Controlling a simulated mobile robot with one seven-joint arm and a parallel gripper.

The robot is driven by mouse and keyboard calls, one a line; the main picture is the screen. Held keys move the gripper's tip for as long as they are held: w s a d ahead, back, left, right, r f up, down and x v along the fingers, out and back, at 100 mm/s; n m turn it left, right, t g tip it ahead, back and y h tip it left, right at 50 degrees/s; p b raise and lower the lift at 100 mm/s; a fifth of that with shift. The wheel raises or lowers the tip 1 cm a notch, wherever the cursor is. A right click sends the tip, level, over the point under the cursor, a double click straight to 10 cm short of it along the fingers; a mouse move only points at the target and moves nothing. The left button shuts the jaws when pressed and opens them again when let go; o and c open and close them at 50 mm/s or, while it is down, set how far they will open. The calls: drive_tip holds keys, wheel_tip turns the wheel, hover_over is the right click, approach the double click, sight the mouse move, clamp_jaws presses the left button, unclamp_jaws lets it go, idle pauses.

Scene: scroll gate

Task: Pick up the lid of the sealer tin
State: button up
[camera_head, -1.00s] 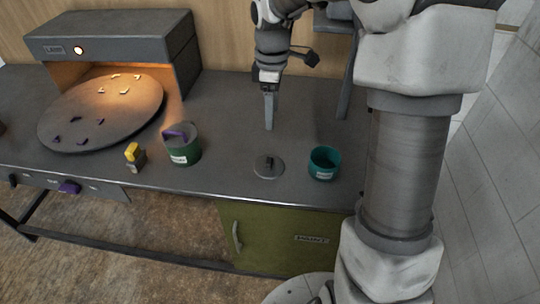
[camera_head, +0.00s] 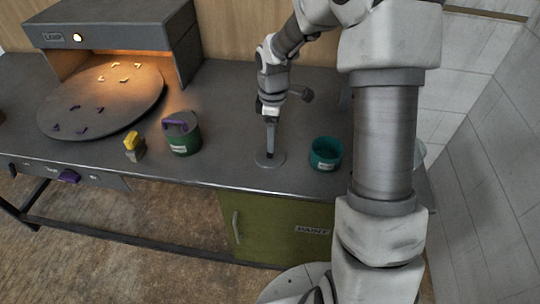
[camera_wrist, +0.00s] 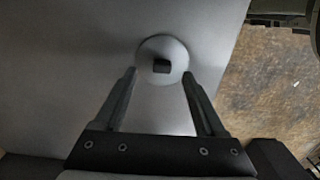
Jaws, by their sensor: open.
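A round grey lid with a small dark knob (camera_wrist: 161,66) lies flat on the grey bench; in the head view the lid (camera_head: 262,161) is partly hidden by my gripper. My gripper (camera_wrist: 160,82) is open and empty. In the wrist view its two fingers stand to the left and right of the lid, with the knob between their lines and a little beyond the tips. In the head view my gripper (camera_head: 270,150) points down over the lid. I cannot tell the exact height left. An open teal tin (camera_head: 326,153) with a pale label stands just right of the lid.
A dark green tin (camera_head: 182,136) with a purple handle on top and a small yellow-topped block (camera_head: 133,146) stand to the left. A round turntable (camera_head: 100,98) with several small pieces sits under a lamp housing (camera_head: 110,40). The bench front edge is close to the lid.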

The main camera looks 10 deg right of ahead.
sight(267, 160)
wheel_tip(267, 160, down, 5)
drive_tip(key=shift+s+a+f, duration=0.1)
drive_tip(key=shift+s+a, duration=0.05)
clamp_jaws()
idle(0.4)
